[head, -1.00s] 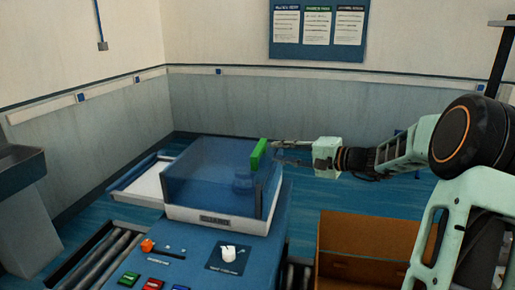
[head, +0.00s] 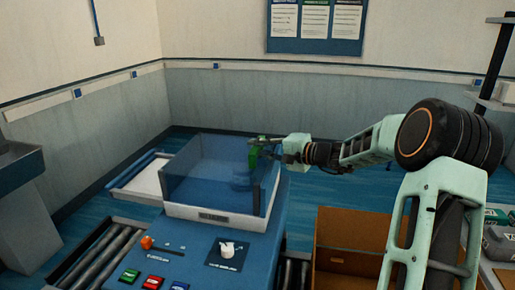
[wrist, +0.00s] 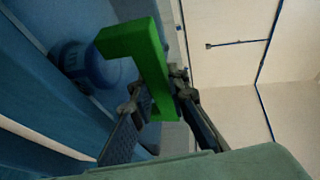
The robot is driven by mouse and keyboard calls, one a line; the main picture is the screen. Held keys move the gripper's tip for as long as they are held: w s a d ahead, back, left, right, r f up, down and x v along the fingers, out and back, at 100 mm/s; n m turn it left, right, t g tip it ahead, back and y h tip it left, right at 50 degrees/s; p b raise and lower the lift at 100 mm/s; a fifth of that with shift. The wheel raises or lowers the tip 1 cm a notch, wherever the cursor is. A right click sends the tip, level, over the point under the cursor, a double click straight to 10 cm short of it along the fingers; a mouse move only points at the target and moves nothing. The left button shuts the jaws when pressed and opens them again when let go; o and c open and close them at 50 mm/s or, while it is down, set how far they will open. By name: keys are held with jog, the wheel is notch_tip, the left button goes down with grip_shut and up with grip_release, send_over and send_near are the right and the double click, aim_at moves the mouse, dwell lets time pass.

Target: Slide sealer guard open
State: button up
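The sealer guard (head: 190,188) is a clear blue-tinted box on top of the blue sealer machine (head: 205,265). Its green handle (head: 253,158) is at its right side. My gripper (head: 264,145) is at the handle and hides its upper part. In the wrist view, the handle's green bar (wrist: 152,70) lies between the two fingers of my gripper (wrist: 157,90). The fingers are close on both sides of it. I cannot tell whether they press on it.
A cardboard box (head: 345,240) stands right of the machine. A roller conveyor (head: 95,255) runs on the left, with a white-topped tray (head: 145,185) behind it. A grey basin (head: 22,195) is at the far left. The floor behind the machine looks clear.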

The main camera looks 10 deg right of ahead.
aim_at(200, 151)
grip_shut()
jog(key=shift+w+a+f+b, duration=0.1)
jog(key=shift+w+a+b, duration=0.1)
jog(key=shift+a+b, duration=0.4)
jog(key=w+a+b, duration=0.2)
jog(key=a+b, duration=0.1)
jog(key=a, duration=0.3)
jog(key=w+a+b, duration=0.3)
jog(key=a, duration=0.2)
jog(key=w+a+b, duration=0.2)
jog(key=a+b, duration=0.1)
jog(key=a, duration=0.3)
jog(key=shift+w+a+b, duration=0.15)
jog(key=shift+a+b, duration=0.15)
jog(key=shift+b, duration=0.1)
jog(key=o, duration=0.6)
grip_release()
jog(key=shift+c, duration=0.2)
jog(key=shift+d, duration=0.1)
jog(key=shift+d, duration=0.1)
jog(key=v, duration=1.2)
